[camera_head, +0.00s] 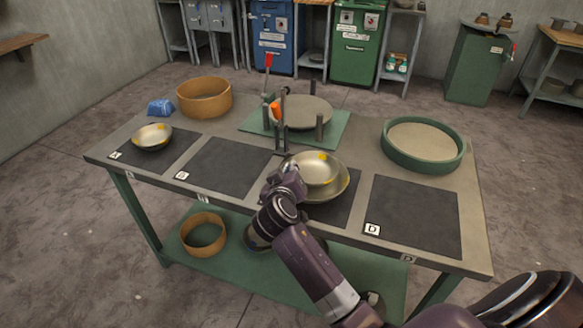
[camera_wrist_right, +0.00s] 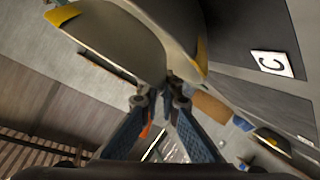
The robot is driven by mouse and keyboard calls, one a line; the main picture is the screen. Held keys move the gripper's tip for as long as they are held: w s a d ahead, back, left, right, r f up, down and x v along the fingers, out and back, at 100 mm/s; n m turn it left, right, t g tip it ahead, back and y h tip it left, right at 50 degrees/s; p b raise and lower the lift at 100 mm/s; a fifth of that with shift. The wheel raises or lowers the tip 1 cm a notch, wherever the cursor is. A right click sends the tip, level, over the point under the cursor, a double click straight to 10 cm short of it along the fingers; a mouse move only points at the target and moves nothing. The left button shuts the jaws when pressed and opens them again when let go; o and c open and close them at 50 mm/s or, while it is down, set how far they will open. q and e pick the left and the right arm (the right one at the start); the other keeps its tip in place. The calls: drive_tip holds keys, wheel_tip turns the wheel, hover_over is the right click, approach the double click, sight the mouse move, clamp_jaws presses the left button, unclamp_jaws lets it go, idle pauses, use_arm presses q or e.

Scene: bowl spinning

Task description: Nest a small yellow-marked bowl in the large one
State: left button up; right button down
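A small metal bowl with yellow marks (camera_head: 316,166) is over or inside the large bowl (camera_head: 338,192) on mat C; I cannot tell whether it rests there. My right gripper (camera_head: 283,176) is at its left rim. In the right wrist view, the fingertips (camera_wrist_right: 162,98) close on the rim of the small bowl (camera_wrist_right: 120,32), which looks tilted. The large bowl (camera_wrist_right: 182,22) shows behind it, partly hidden. Another small yellow-marked bowl (camera_head: 152,139) sits on mat A, and my right gripper is well away from it. My left gripper is not in view.
Mat B (camera_head: 220,168) and mat D (camera_head: 412,212) are empty. A stand with upright posts and a round plate (camera_head: 302,111) is at the back middle. A wooden ring (camera_head: 204,103), a blue object (camera_head: 160,107) and a green-rimmed round tray (camera_head: 422,165) are also on the table.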

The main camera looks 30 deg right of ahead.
drive_tip(key=c, duration=2.1)
unclamp_jaws()
drive_tip(key=v, duration=1.2)
